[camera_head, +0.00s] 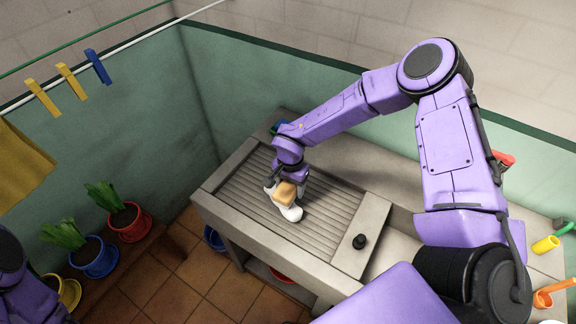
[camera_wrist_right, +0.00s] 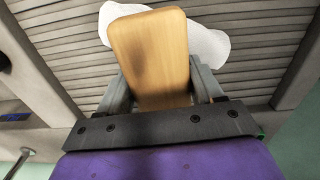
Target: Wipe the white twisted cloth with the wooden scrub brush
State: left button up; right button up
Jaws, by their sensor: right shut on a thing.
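The wooden scrub brush (camera_head: 285,192) is held by my right gripper (camera_head: 287,178) over the ribbed washboard. In the right wrist view the brush (camera_wrist_right: 152,50) shows as a tan block between the two fingers of the gripper (camera_wrist_right: 163,88), which are shut on it. The white twisted cloth (camera_head: 291,212) lies on the ribs directly under and beside the brush. It also shows in the right wrist view (camera_wrist_right: 208,44), partly hidden behind the brush. I cannot tell whether the bristles touch it. My left gripper is not in view; only part of the left arm shows at the lower left.
The ribbed washboard (camera_head: 335,213) is otherwise clear. A black knob (camera_head: 359,241) stands on the slab to its right. Potted plants (camera_head: 100,256) stand on a ledge at left. Clothespins (camera_head: 70,82) hang on a line.

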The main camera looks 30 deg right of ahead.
notch_tip(320, 180, up, 3)
jog(key=shift+f+p, duration=0.2)
jog(key=shift+p, duration=0.45)
jog(key=shift+r, duration=2.4)
